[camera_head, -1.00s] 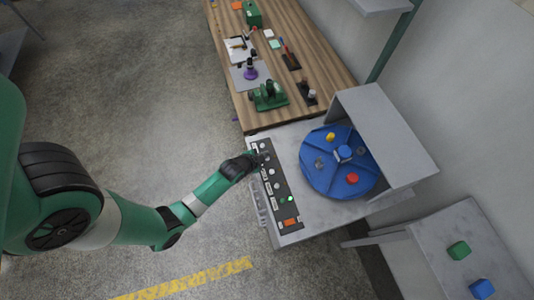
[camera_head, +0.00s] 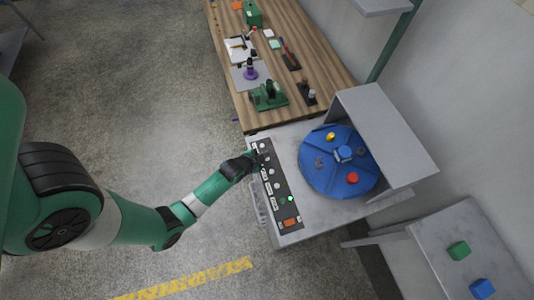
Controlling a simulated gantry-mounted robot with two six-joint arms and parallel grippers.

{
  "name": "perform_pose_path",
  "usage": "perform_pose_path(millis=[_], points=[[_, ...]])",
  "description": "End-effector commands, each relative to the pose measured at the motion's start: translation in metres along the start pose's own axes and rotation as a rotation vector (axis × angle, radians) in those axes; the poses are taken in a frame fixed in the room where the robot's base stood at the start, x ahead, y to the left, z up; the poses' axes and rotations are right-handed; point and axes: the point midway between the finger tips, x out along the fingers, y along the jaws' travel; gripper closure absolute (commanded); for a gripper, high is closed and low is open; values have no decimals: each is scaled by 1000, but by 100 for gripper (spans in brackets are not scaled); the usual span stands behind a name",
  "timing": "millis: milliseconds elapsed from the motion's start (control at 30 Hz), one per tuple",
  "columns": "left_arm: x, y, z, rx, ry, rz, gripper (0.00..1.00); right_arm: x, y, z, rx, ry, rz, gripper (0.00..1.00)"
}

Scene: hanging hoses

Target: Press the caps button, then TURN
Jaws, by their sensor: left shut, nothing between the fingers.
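The button panel (camera_head: 279,203) is a dark strip on the near side of the grey machine. The labels are too small to read, so I cannot tell which is caps or TURN. My left gripper (camera_head: 252,160) is shut and empty at the panel's upper end, hiding part of it. I cannot tell whether it touches a button. A blue turntable (camera_head: 322,177) holds a yellow piece (camera_head: 330,136), a blue piece (camera_head: 344,153) and a red piece (camera_head: 352,178).
A grey hood (camera_head: 385,130) covers the turntable's right side. A wooden bench (camera_head: 318,62) with tools and a green vise (camera_head: 268,96) stands behind. A grey side table (camera_head: 455,275) holds a green block (camera_head: 458,250) and a blue block (camera_head: 482,288). Floor left is clear.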

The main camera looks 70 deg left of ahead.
Motion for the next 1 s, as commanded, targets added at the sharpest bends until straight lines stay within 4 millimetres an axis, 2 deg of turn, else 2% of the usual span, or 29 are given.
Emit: perform_pose_path(millis=[1000], points=[[6,4,4,0,0,0,100,-4,0,4,0,0,0,50]])
